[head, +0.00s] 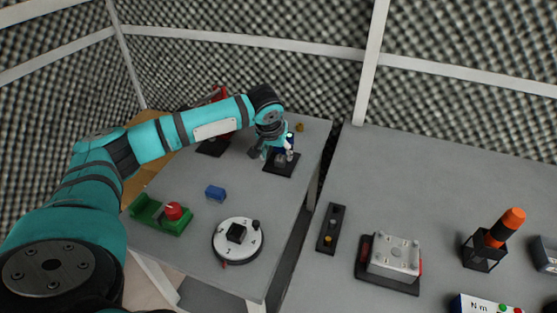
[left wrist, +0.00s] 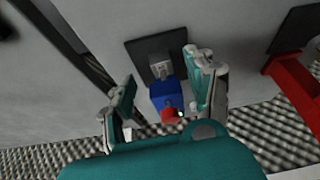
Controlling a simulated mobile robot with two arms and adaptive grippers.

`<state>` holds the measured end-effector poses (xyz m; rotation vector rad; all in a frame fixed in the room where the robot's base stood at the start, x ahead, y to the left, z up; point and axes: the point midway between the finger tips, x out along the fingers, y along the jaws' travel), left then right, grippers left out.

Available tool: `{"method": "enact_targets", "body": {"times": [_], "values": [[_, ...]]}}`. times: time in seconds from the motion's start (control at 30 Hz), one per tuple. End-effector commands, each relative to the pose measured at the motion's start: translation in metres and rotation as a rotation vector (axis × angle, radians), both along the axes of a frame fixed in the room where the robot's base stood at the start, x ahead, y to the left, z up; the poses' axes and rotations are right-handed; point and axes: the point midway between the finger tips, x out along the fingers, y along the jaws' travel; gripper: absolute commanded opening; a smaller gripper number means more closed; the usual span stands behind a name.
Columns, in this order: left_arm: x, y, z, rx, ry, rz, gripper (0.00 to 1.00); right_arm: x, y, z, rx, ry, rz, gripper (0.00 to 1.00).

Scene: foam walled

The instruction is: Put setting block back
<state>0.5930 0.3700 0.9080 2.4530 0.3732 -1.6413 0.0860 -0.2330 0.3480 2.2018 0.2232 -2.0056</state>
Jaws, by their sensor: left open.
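A small plain blue block (head: 215,193) lies on the left grey table in the head view; I cannot tell whether it is the setting block. My left gripper (head: 270,148) is at the far part of that table, over a dark square plate (head: 283,170). In the left wrist view my left gripper (left wrist: 160,72) is open, with its fingers on either side of a blue body (left wrist: 163,95) with a red end (left wrist: 171,115). A grey metal piece (left wrist: 160,66) sits beside the blue body on the dark plate (left wrist: 140,50). Contact with the fingers is unclear. My right gripper is out of view.
On the left table are a green fixture (head: 150,214) with a red knob, a round white dial (head: 238,250) and a red device (head: 218,95). A gap separates the right table, which holds a metal block fixture (head: 394,258) and an orange-handled tool (head: 507,224).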

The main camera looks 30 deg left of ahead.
Motion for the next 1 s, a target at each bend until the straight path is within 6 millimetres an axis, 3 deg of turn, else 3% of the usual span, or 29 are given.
{"method": "enact_targets", "body": {"times": [0.1,0.3,0.73,1.0], "values": [[0.008,0.002,-0.020,0.001,0.001,0.000,0.56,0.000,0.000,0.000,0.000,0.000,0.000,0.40],[0.017,0.005,-0.041,0.000,0.000,0.001,0.56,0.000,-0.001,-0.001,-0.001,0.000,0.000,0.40],[0.019,0.006,-0.048,0.000,-0.001,0.000,0.56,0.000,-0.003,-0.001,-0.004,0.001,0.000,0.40],[0.019,0.006,-0.048,-0.001,-0.001,0.000,0.20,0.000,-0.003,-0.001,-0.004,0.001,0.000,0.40]]}}
